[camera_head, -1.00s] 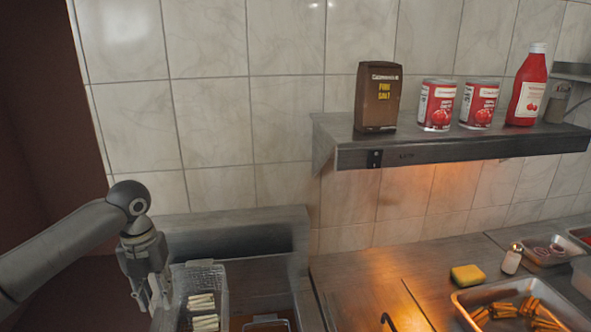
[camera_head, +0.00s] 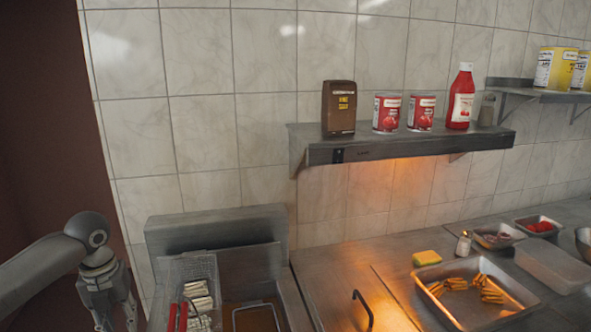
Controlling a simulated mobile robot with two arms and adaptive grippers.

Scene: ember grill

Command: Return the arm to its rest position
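My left gripper (camera_head: 116,318) hangs at the lower left, pointing down, left of the fry basket. Its fingertips run to the bottom edge of the picture, and I cannot tell whether they are open or shut. The wire fry basket (camera_head: 205,268) sits at the fryer (camera_head: 215,226) with pale fries (camera_head: 199,303) in it. Its red handle (camera_head: 178,316) shows at its left side, apart from my gripper. My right gripper is out of view.
A metal tray with fries (camera_head: 436,272), a yellow sponge (camera_head: 427,258) and a shaker (camera_head: 463,244) stand on the right counter. A wall shelf (camera_head: 400,145) holds a brown box, red cans and a ketchup bottle. The metal counter (camera_head: 335,275) beside the fryer is mostly clear.

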